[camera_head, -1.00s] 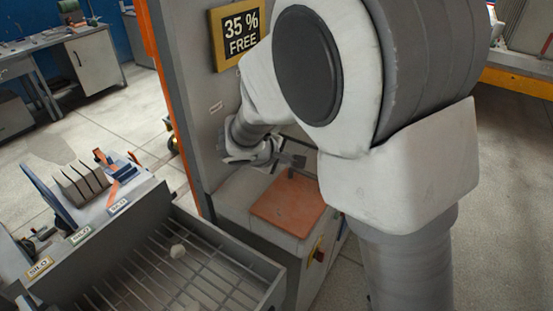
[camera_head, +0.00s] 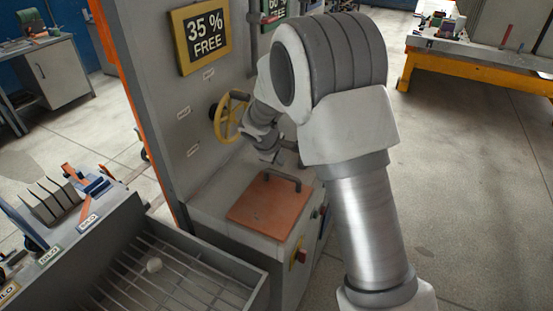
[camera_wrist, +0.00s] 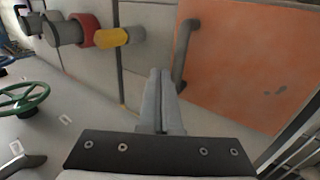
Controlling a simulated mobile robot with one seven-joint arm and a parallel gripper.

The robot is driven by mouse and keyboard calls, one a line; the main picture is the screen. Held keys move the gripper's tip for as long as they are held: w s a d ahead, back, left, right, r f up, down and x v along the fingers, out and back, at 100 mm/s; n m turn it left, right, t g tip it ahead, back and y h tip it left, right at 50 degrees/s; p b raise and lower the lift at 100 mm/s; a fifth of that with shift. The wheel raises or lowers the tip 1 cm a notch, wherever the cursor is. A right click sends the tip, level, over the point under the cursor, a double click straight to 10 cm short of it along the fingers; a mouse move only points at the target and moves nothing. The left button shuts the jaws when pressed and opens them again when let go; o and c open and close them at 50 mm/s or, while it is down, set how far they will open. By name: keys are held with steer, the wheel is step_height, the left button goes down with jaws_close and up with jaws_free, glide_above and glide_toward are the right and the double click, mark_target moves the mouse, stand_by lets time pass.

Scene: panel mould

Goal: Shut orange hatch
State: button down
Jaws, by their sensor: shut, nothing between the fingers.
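The orange hatch (camera_head: 266,205) lies about flat on top of a grey box, with a dark bar handle (camera_head: 284,181) along its far side. I cannot tell whether it is fully seated. In the wrist view the orange hatch (camera_wrist: 250,65) fills the upper right, with its grey handle (camera_wrist: 182,55) at the hatch's left side. My gripper (camera_head: 270,158) is just beyond the hatch's far edge. In the wrist view my gripper (camera_wrist: 160,74) is shut and empty, its fingertips just left of the handle; contact is unclear.
A grey cabinet with a yellow handwheel (camera_head: 230,116) and a "35 % FREE" sign (camera_head: 203,36) rises behind the box. A slatted bin (camera_head: 165,270) stands at the lower left. Open floor lies to the right.

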mark_target(282, 183)
steer(key=shift+b+x, duration=1.15)
steer(key=shift+x, duration=0.85)
steer(key=shift+s, duration=0.1)
steer(key=v, duration=1.7)
steer(key=s+d+r+m+y, duration=0.1)
steer(key=s+d+r+m, duration=0.2)
steer(key=s+d, duration=0.3)
steer(key=s+d+r+m, duration=0.3)
steer(key=s, duration=0.4)
steer(key=s+d+m+y, duration=0.1)
steer(key=s+m, duration=0.2)
steer(key=s, duration=0.4)
steer(key=s+d+f+m+y, duration=0.1)
steer(key=s+d+m, duration=0.1)
steer(key=s, duration=0.6)
steer(key=shift+s+m+b, duration=0.2)
steer(key=shift+m+b, duration=0.1)
steer(key=shift+m, duration=0.2)
steer(key=shift+f, duration=0.1)
